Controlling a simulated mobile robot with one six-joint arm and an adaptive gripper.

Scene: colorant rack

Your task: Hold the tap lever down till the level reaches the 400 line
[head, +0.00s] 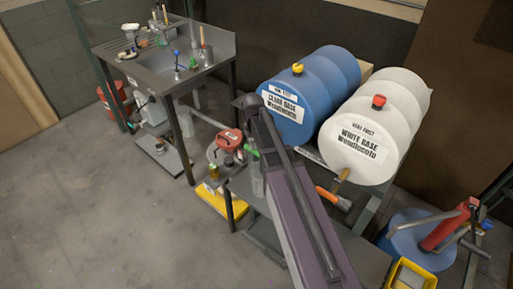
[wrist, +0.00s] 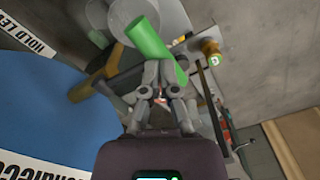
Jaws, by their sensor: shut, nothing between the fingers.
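The green tap lever (wrist: 150,38) slants across the wrist view at the fingertips of my gripper (wrist: 161,72). The fingers are shut and empty. The lever lies across or just beyond the tips; I cannot tell if they touch. In the head view the green lever (head: 250,151) shows beside my arm, in front of the blue drum (head: 281,118) labelled clear base. A clear, narrow vessel (head: 257,182) stands below the lever. Its 400 line and liquid level cannot be made out. My arm hides much of the tap and gripper in the head view.
A white drum (head: 366,145) lies right of the blue one, with an orange-handled tool (head: 333,198) below it. A red can (head: 229,140) stands left of the tap. A sink bench (head: 190,71) is at the back left. Open floor lies at front left.

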